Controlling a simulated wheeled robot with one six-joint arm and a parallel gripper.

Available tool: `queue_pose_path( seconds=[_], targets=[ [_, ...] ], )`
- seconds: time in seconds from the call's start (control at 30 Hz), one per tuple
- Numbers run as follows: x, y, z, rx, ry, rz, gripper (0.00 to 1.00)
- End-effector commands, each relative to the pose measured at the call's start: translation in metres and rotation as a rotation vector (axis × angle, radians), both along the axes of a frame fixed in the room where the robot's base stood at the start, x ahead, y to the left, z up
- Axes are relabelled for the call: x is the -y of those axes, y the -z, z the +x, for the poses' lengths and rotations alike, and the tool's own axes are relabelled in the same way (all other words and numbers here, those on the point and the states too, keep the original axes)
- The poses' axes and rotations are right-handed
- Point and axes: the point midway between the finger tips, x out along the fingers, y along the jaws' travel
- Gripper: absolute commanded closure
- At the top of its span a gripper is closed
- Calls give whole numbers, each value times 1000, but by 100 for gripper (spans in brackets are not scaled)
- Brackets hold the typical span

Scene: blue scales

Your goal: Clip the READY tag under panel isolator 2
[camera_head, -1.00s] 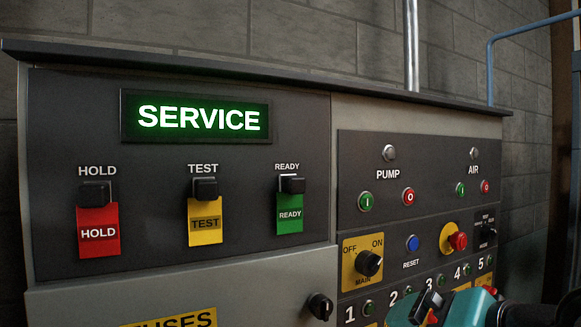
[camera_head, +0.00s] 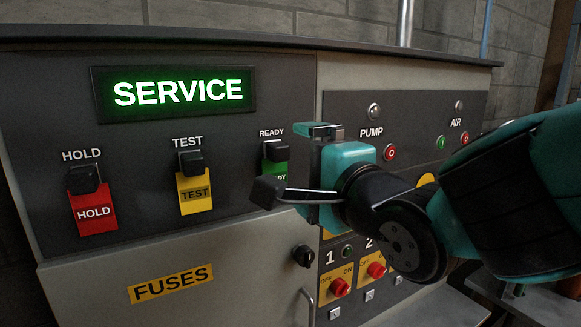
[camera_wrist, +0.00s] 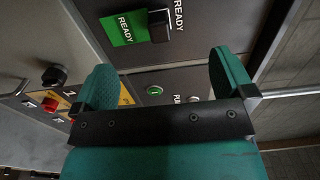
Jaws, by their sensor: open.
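The green READY tag (camera_head: 281,172) hangs from a black clip (camera_head: 275,150) under the READY label, partly hidden behind my gripper. In the wrist view the READY tag (camera_wrist: 124,28) shows in full, beside its black clip (camera_wrist: 158,26). My gripper (camera_head: 292,160) is open and empty in front of and just right of the tag. In the wrist view my gripper (camera_wrist: 165,82) has its two teal fingers wide apart, with the tag beyond them. Panel isolator 2 (camera_head: 376,270) has a red knob on a yellow OFF/ON plate. A small clip (camera_head: 369,296) sits below it.
The red HOLD tag (camera_head: 94,212) and yellow TEST tag (camera_head: 195,191) hang left of READY. Isolator 1 (camera_head: 340,287) is left of isolator 2. A black knob (camera_head: 303,256) and door handle (camera_head: 304,308) stick out nearby. My arm hides other controls.

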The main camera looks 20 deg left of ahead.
Motion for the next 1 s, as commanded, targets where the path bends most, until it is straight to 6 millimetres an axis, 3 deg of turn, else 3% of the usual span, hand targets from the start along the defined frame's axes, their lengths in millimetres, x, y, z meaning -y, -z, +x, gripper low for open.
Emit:
queue_pose_path(
  seconds=[0.53, 1.0],
  targets=[
    [-53, 2, 46, 1, 0, -1, 0],
    [-64, 0, 55, 1, 0, -1, 0]
  ],
)
